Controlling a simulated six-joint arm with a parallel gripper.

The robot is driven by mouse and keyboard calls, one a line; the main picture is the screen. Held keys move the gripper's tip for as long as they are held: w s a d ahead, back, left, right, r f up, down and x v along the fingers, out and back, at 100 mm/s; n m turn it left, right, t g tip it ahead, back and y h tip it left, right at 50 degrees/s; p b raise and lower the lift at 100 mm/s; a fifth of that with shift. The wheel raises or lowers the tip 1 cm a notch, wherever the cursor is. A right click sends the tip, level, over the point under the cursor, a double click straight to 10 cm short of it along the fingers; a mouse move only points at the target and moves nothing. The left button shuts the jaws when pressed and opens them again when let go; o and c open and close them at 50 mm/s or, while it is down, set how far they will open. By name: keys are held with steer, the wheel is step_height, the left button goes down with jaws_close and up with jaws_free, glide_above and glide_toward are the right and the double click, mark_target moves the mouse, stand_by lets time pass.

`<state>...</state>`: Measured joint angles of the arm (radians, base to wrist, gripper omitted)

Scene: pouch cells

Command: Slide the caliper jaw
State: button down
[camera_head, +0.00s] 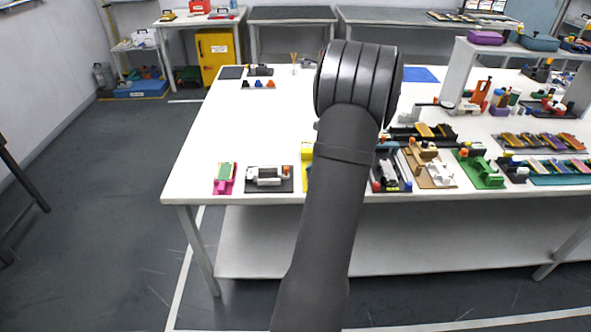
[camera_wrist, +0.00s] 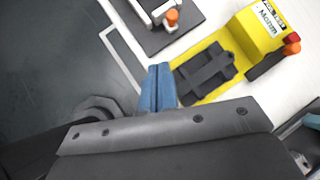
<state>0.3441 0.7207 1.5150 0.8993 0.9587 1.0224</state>
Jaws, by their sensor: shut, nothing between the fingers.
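A dark plate with a pale grey, bracket-like device and an orange knob (camera_head: 268,177) lies at the table's front edge. It looks like the caliper, but I cannot tell for sure. In the wrist view the same pale device (camera_wrist: 152,12) is cut off by the top edge, with its orange knob (camera_wrist: 172,16) showing. My gripper (camera_wrist: 160,72) has blue fingers pressed together with nothing between them. It is beside the left edge of a yellow tester (camera_wrist: 247,28) and below the pale device in the picture, apart from it. In the head view my arm hides the gripper.
The yellow tester (camera_head: 306,152) is partly behind my arm and carries a dark cross-shaped fixture (camera_wrist: 207,72). A pink and green holder (camera_head: 225,178) stands left of the pale device. Several fixtures crowd the right, including a green one (camera_head: 480,168).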

steer(key=w+f+m, duration=0.1)
steer(key=f, duration=0.1)
steer(key=w+a+f+m, duration=0.1)
steer(key=f, duration=0.1)
steer(key=a+f+m+t, duration=0.1)
steer(key=f, duration=0.1)
steer(key=shift+w+a+m, duration=0.1)
steer(key=shift+w+m, duration=0.2)
steer(key=shift+w, duration=0.1)
steer(key=w+a, duration=0.2)
steer(key=shift+w+a+f, duration=0.1)
steer(key=shift+a+f, duration=0.1)
steer(key=shift+a, duration=0.1)
steer(key=shift+w+a, duration=0.3)
steer(key=shift+a, duration=0.05)
